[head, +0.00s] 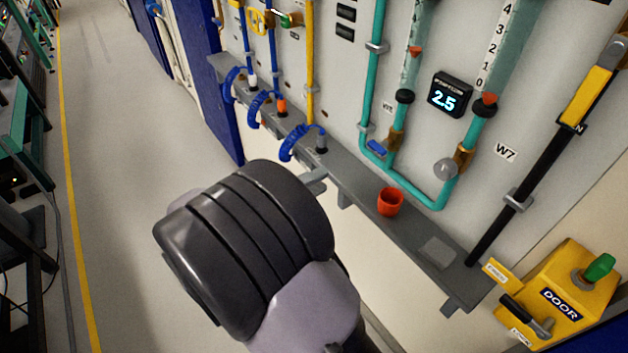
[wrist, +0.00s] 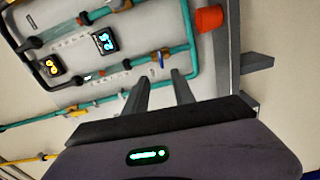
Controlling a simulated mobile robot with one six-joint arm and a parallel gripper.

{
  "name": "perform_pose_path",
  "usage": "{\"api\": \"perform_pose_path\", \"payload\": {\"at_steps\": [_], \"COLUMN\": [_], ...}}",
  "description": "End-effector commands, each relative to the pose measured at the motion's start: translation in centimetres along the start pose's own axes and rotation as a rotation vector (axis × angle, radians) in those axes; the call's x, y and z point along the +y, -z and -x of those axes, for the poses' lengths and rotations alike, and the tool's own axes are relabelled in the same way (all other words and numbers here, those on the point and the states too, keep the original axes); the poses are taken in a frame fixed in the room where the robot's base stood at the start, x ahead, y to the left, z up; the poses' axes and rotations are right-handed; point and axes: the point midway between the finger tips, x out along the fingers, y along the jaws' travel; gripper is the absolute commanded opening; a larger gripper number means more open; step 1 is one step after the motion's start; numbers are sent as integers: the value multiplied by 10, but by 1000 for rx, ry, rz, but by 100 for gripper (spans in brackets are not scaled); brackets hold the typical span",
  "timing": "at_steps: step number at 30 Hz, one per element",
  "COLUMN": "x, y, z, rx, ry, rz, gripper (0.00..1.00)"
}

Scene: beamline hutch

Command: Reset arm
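My arm reaches from the bottom of the head view toward the wall shelf, and its dark rounded wrist hides most of my gripper there. A small grey piece, seemingly a fingertip of my gripper (head: 314,180), shows beside the shelf edge. In the wrist view, the two fingers of my gripper (wrist: 161,78) stand apart with nothing between them. They point toward the wall with the teal pipes. I cannot tell how far the fingertips are from the shelf or pipes.
A grey shelf (head: 350,176) runs along the wall and carries a red cup (head: 390,203), also in the wrist view (wrist: 209,18). Blue coiled hoses (head: 293,143) hang nearby. Teal pipes (head: 415,195) and a yellow door box (head: 560,300) are right. The floor (head: 120,130) at left is clear.

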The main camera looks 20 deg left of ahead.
Motion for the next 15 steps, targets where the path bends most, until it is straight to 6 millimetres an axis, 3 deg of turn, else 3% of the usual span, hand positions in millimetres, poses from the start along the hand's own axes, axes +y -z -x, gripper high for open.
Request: {"api": "perform_pose_path", "payload": {"at_steps": [7, 10, 11, 13, 14, 15], "x": [1, 12, 19, 34, 39, 44], "y": [-1, -24, -40, -95, -126, -169], "z": [-2, -26, -39, -73, -85, -95], "rx": [-4, -92, -146, -313, -394, -496], "ry": [3, 66, 108, 265, 354, 491], "rz": [0, 8, 12, 5, -12, -51], "gripper": [31, 31, 31, 31, 31, 31]}}
